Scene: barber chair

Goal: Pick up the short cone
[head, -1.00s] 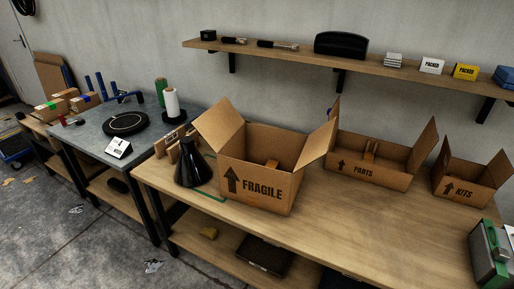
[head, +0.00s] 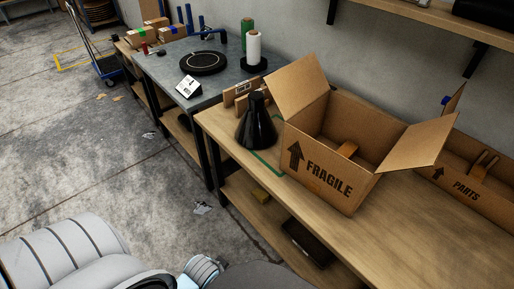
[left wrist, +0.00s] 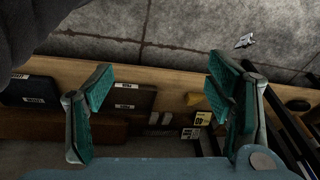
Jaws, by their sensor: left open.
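A black cone (head: 257,125) with a narrow neck stands upright on the wooden workbench (head: 225,130), just left of the FRAGILE carton. A green outline on the bench top shows beside its base. My left gripper (left wrist: 160,85) is open and empty in the left wrist view, its teal-padded fingers wide apart. Below it are a shelf with several dark boxes and the floor; the cone does not show there. My own white arm parts show at the bottom left of the head view, without fingers. My right gripper is not in view.
The open FRAGILE carton (head: 325,185) stands right of the cone, its flaps spread. Wooden pieces (head: 240,92) stand behind the cone. A grey table (head: 222,75) is at left with white and green rolls. The PARTS carton (head: 465,185) is at right. Floor at left is mostly clear.

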